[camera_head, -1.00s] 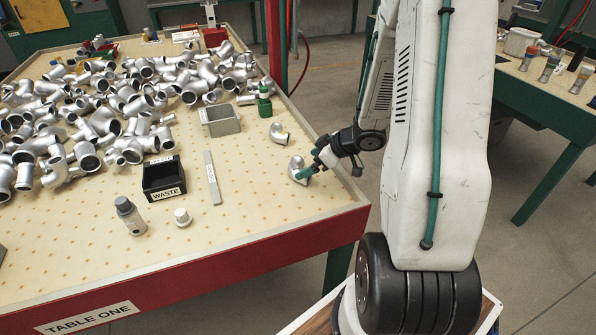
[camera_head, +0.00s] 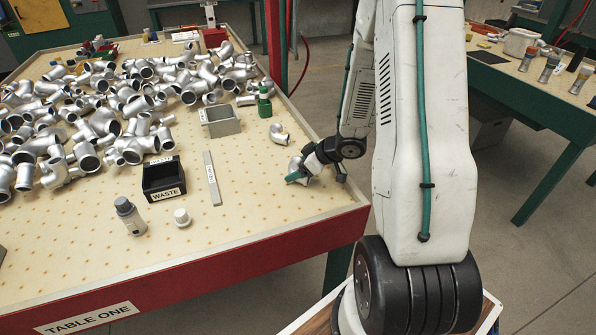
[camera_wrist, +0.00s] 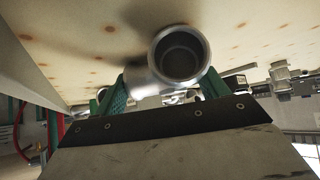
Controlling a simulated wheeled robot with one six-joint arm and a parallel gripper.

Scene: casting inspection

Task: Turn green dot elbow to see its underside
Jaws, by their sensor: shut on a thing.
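A silver pipe elbow (camera_head: 294,164) is at the right end of table one, near its edge, partly hidden behind my gripper in the head view. My gripper (camera_head: 299,174) is shut on it with its green fingers. In the wrist view the elbow (camera_wrist: 180,55) sits between the two fingers of my gripper (camera_wrist: 165,88), its round open mouth facing the camera. The table top fills the upper part of that view, close to the elbow; I cannot tell whether they touch. No green dot can be made out on the elbow.
A second elbow (camera_head: 278,133) lies just behind. A large pile of castings covers the far left. The table's front right is clear.

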